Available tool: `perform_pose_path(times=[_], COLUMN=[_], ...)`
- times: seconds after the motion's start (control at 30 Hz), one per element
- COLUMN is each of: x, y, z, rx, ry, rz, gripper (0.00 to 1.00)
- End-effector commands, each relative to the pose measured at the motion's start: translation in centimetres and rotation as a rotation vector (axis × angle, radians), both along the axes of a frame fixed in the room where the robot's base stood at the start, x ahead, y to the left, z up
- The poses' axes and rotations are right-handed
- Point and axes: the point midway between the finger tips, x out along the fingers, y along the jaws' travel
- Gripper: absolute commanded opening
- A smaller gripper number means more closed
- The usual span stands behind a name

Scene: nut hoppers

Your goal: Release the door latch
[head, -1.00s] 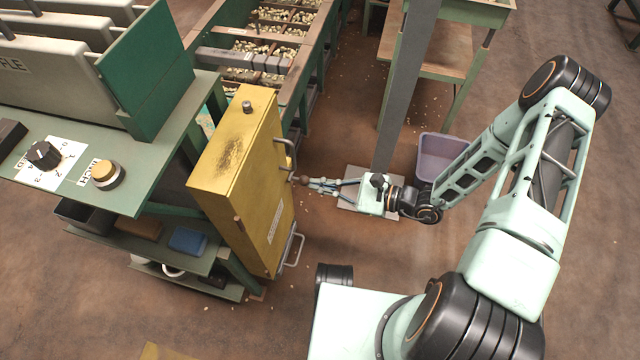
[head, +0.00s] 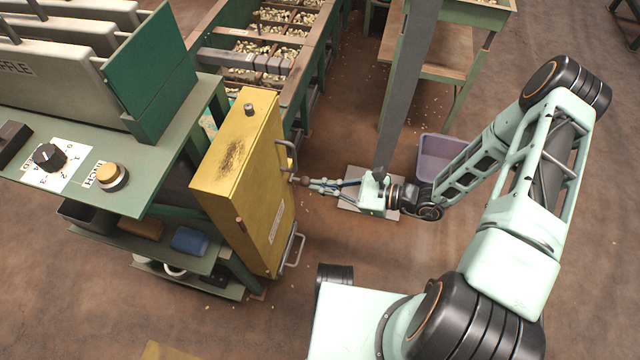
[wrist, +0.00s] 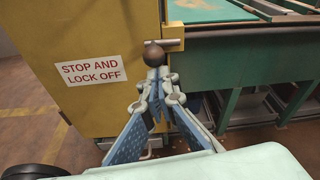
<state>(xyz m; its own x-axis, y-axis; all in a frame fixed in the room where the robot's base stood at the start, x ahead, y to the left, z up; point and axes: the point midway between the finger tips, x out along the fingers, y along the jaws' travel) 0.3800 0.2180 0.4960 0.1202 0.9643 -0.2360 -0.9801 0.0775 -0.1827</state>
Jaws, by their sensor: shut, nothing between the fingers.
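The yellow cabinet (head: 232,190) stands left of my gripper, with a door face towards it. A latch with a dark brown ball knob (wrist: 154,54) sticks out by the door edge, in front of a short metal bar (wrist: 172,44). The knob also shows small in the head view (head: 304,180). My gripper (head: 314,183) points at the latch from the right. In the wrist view its fingers (wrist: 156,84) are shut and empty, with the tips just below or against the knob. I cannot tell whether they touch it.
A "STOP AND LOCK OFF" sign (wrist: 91,71) is on the yellow door. Two metal handles (head: 287,157) stick out from the cabinet. A green control bench (head: 120,185) stands left, nut bins (head: 262,45) behind. A grey post (head: 405,90) and purple bin (head: 436,155) are behind my arm.

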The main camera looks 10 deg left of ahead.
Motion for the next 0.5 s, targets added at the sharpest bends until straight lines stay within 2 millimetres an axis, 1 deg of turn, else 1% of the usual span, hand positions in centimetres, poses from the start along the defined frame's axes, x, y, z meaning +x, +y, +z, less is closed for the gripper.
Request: perform_pose_path(times=[0.27, 0.5], x=[-0.1, -0.24], y=[0.12, 0.14], z=[0.55, 1.14], rx=[0.011, 0.026], ry=[0.101, 0.286], rz=[0.002, 0.002], gripper=[0.0, 0.0])
